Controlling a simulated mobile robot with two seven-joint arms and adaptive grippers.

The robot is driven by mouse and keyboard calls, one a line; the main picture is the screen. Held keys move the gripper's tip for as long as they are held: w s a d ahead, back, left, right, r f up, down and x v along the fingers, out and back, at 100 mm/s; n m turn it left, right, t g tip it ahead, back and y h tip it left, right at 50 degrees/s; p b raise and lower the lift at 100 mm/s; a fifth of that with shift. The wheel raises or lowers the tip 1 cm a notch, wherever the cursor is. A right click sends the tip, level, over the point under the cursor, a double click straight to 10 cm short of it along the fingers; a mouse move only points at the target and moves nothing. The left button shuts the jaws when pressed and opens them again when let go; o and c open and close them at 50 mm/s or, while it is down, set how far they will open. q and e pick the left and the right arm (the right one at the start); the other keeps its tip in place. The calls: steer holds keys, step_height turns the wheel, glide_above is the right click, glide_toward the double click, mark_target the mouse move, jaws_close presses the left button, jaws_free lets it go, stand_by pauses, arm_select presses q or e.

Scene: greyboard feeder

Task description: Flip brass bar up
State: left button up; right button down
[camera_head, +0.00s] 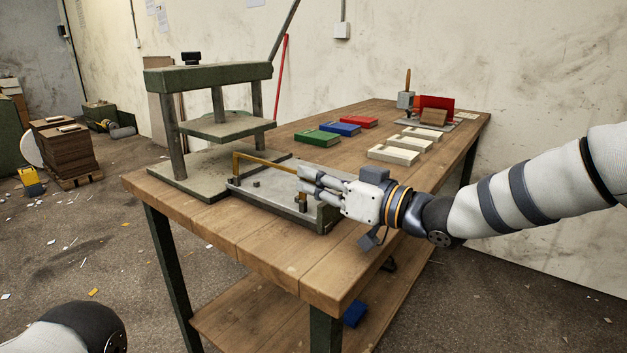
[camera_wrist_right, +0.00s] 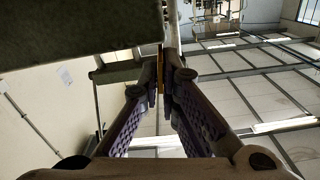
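The brass bar (camera_head: 265,162) is a thin U-shaped bail over the grey metal tray (camera_head: 270,200) at the table's near side. It stands raised above the tray, its left leg going down to the tray's far left. My right gripper (camera_head: 302,178) reaches in from the right at the bar's right end, its fingers hiding that corner. In the right wrist view the fingers (camera_wrist_right: 161,84) converge closely, with a thin brass strip (camera_wrist_right: 161,64) between their tips; they look shut on it. My left gripper is out of view; only part of my left arm shows at bottom left.
A green press (camera_head: 208,72) stands left of the tray, with posts close to the bar. Green (camera_head: 317,138), blue (camera_head: 341,129) and red (camera_head: 359,122) blocks and several cream trays (camera_head: 394,154) lie behind. A red-backed fixture (camera_head: 436,108) stands at the far end.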

steer(key=shift+s+a+r+n+p, duration=0.15)
steer(key=shift+s+n+p, duration=0.1)
steer(key=shift+n, duration=0.25)
steer(key=shift+s+a+r+n+p, duration=0.15)
steer(key=shift+n+p, duration=0.1)
steer(key=shift+n, duration=0.25)
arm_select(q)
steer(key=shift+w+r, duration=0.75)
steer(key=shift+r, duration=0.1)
arm_select(e)
steer(key=shift+s+a+f+n, duration=0.1)
steer(key=shift+f+n, duration=0.25)
steer(key=shift+n, duration=0.65)
steer(key=c, duration=1.8)
jaws_free()
steer(key=v, duration=1.2)
